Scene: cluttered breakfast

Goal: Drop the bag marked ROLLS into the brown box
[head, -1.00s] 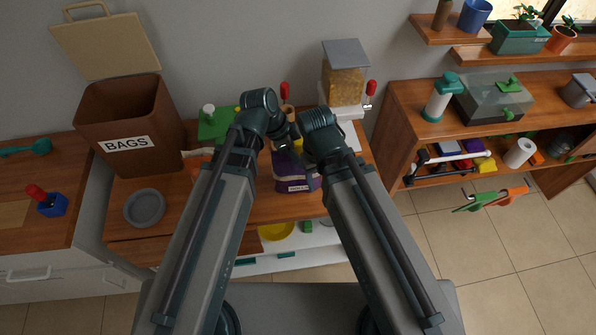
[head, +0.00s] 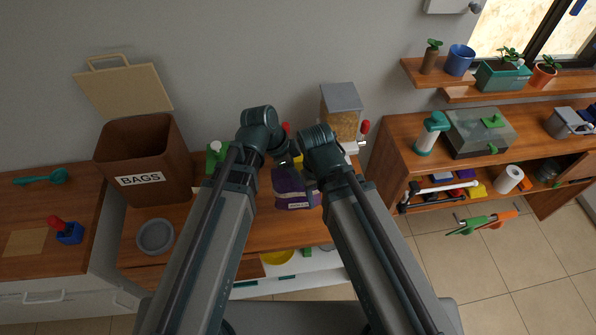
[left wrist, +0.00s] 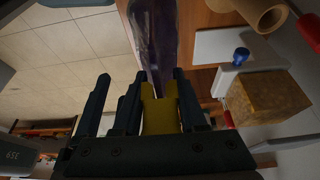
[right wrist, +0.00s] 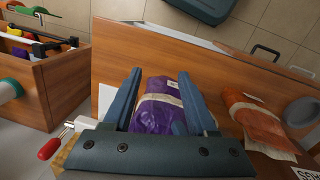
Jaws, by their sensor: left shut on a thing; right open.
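The purple bag (head: 290,187) has a pale label too small to read surely; it shows below the arms in the head view. In the left wrist view the purple bag (left wrist: 155,40) extends beyond a yellow piece (left wrist: 160,112). My left gripper (left wrist: 150,85) is shut on this yellow piece at the bag's end. My right gripper (right wrist: 158,78) is open, its fingers on either side of the purple bag (right wrist: 158,110). Whether they touch it is unclear. The brown box (head: 150,165), marked BAGS, stands open at the left; its lid leans behind.
A grey bowl (head: 155,236) stands in front of the box. An orange bag (right wrist: 258,122) lies between the purple bag and the box. A grain dispenser (head: 340,112) stands behind my grippers. Shelves (head: 450,165) are at the right.

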